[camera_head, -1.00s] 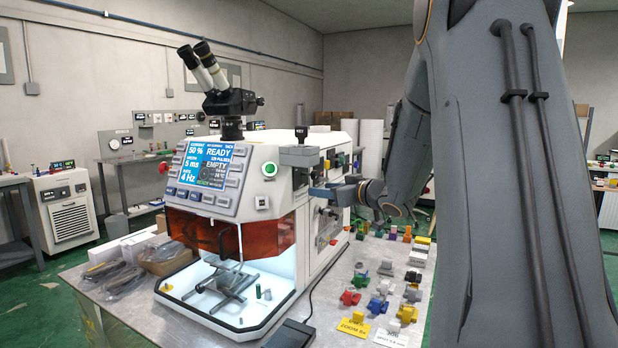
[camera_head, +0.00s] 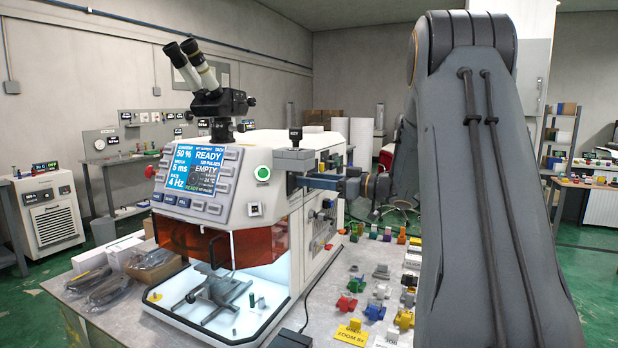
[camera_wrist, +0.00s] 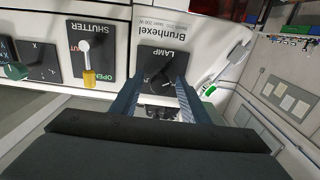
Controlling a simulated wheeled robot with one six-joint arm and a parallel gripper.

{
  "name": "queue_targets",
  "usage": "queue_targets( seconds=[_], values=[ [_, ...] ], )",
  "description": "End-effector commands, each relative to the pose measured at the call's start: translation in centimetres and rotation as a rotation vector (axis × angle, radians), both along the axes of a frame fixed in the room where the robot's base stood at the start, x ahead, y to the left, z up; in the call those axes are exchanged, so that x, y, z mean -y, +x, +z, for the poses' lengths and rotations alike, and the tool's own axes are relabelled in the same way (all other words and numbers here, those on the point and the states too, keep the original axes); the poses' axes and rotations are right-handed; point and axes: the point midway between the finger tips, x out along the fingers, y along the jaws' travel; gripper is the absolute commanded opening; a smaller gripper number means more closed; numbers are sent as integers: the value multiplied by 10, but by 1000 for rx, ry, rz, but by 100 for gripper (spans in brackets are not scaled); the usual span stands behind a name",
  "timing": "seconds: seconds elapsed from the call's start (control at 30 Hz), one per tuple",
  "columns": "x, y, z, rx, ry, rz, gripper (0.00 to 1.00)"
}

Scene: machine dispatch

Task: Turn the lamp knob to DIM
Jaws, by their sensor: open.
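The lamp knob (camera_wrist: 160,82) is dark and sits on a black plate marked LAMP (camera_wrist: 163,55), which appears upside down in the wrist view. My gripper (camera_wrist: 157,88) is open, with one blue-grey finger on each side of the knob. I cannot tell whether the fingers touch it. The knob's pointer setting is not readable. In the head view my gripper (camera_head: 306,182) is at the right side of the white laser machine (camera_head: 268,210), and the knob is hidden there.
A SHUTTER plate (camera_wrist: 90,50) with a yellow-tipped lever (camera_wrist: 89,76) is left of the lamp plate in the wrist view. A key switch block (camera_head: 293,157) projects close above my gripper in the head view. Small coloured parts (camera_head: 346,303) cover the bench at the machine's right.

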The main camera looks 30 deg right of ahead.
Motion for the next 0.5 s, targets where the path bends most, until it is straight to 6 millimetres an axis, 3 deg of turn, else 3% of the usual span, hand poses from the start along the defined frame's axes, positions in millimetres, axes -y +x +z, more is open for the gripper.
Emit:
queue_targets(
  seconds=[0.4, 0.5],
  values=[
    [-9, 10, -1, -1, -1, 2, 42],
    [-9, 10, -1, -1, -1, 2, 26]
  ],
)
